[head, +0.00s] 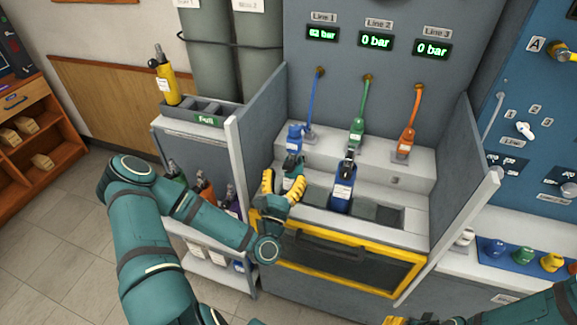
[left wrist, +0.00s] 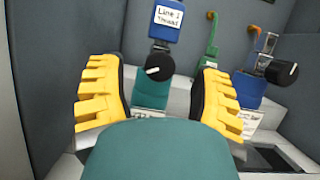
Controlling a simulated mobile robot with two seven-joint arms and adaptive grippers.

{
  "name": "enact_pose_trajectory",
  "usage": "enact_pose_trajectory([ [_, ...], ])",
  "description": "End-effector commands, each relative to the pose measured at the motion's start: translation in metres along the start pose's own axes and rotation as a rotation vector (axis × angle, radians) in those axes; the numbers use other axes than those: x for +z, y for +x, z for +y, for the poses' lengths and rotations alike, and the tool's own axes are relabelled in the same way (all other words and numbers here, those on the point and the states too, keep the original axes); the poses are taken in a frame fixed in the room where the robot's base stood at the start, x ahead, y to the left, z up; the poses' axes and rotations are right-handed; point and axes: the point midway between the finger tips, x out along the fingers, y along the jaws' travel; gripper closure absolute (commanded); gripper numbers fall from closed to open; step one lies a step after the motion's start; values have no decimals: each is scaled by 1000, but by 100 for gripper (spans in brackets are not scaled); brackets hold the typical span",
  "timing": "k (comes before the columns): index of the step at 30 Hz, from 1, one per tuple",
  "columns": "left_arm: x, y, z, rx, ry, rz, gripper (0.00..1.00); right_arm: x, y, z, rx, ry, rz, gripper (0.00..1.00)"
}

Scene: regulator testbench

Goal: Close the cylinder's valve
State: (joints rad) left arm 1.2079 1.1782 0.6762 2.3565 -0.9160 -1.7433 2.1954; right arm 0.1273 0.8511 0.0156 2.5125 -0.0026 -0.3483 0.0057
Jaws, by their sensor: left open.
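A teal cylinder (head: 292,180) stands below the blue Line 1 regulator (head: 295,138). In the left wrist view the teal cylinder (left wrist: 150,95) has a black valve knob (left wrist: 159,68) with a white mark, just under the blue regulator (left wrist: 165,22) labelled Line 1. My left gripper (head: 283,183) is open, its yellow fingers spread to either side of the knob and cylinder, with gaps showing on both sides in the left wrist view (left wrist: 160,78). My right gripper (head: 395,321) shows only a yellow piece at the bottom edge of the head view.
A blue cylinder (head: 342,190) with a black knob stands in the bench rack to the right. The Line 1 display (head: 322,34) is lit with a nonzero reading; Lines 2 and 3 read 0 bar. Grey side panels (head: 262,125) flank the bench. A yellow cylinder (head: 166,80) stands at the left.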

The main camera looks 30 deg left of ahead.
Motion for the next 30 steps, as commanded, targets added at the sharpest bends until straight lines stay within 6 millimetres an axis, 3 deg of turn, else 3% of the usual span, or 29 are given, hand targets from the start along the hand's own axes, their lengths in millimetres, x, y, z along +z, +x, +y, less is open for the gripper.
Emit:
enact_pose_trajectory([
  [6,0,24,0,-1,1,0,36,0,-1,0,0,0,-1,53],
  [18,0,29,0,0,-1,0,37,0,-1,0,0,0,-1,53],
  [23,0,29,0,0,-1,0,93,0,-1,0,0,0,-1,53],
  [24,0,29,0,0,-1,0,100,0,-1,0,0,0,-1,53],
  [30,0,29,0,0,0,0,100,0,-1,0,0,0,-1,53],
])
